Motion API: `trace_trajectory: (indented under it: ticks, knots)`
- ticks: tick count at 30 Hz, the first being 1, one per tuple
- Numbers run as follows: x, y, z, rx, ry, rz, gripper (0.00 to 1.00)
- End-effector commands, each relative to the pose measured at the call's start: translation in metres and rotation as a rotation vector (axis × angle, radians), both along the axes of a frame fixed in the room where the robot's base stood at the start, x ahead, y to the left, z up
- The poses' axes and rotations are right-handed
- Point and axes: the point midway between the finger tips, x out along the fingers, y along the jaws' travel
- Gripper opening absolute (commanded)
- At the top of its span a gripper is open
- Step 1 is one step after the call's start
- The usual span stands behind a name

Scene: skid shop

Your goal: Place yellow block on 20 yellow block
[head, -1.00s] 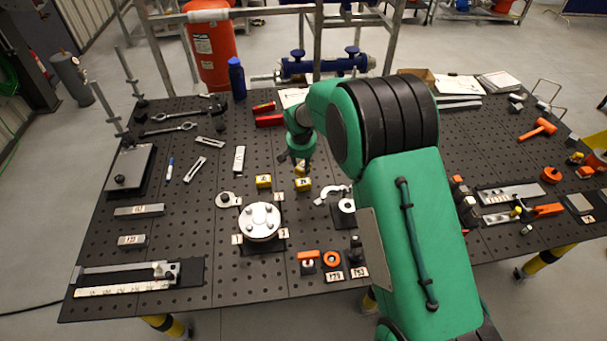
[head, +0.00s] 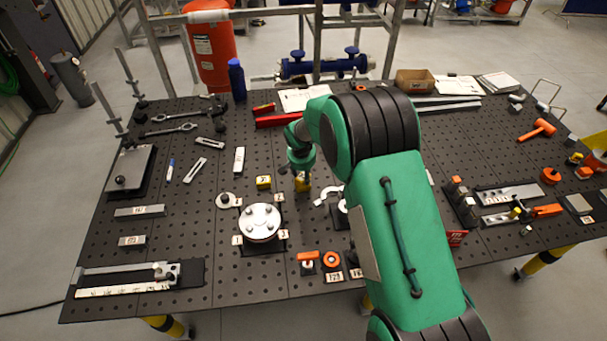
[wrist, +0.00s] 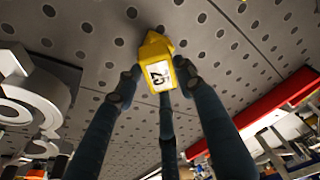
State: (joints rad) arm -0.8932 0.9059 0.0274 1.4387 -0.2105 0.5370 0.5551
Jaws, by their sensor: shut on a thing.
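My gripper (head: 302,178) points down over the table, left of my arm's elbow in the head view. It is shut on a yellow block (wrist: 160,72) with a white label that seems to read 25, shown between the dark fingers in the wrist view. More yellow shows just beyond this block, perhaps a second block under it; whether they touch I cannot tell. In the head view, yellow (head: 303,186) shows at the fingertips, partly hidden by them. Another yellow block (head: 263,182) stands apart on the table to the left; its label is too small to read.
A round bolted flange (head: 259,221) stands in front of the gripper. A silver clamp-like part (head: 329,195) lies close on its right. A red tray (head: 277,121) is behind. The perforated black table (head: 210,255) has bare room at the front left.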

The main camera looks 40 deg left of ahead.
Motion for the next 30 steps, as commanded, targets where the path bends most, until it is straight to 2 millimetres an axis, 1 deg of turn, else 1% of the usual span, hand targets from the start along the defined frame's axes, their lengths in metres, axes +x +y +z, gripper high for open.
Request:
trace_trajectory:
  ticks: [8, 12, 13, 14, 15, 16, 30]
  knots:
    - [0.0004, 0.0004, -0.0001, 0.000, -0.001, 0.000, 0.09]
    - [0.0003, 0.0004, -0.0032, 0.001, -0.001, -0.001, 0.09]
    - [0.0001, 0.0002, -0.0031, 0.001, -0.001, -0.001, 0.42]
    - [0.0002, 0.0002, -0.0027, 0.001, -0.001, -0.001, 0.48]
    - [0.0001, 0.0001, -0.0025, 0.001, -0.001, -0.001, 0.56]
    - [0.0002, 0.0002, -0.0025, 0.001, -0.001, -0.001, 0.57]
    - [0.0002, 0.0002, 0.0009, 0.001, -0.001, -0.001, 0.57]
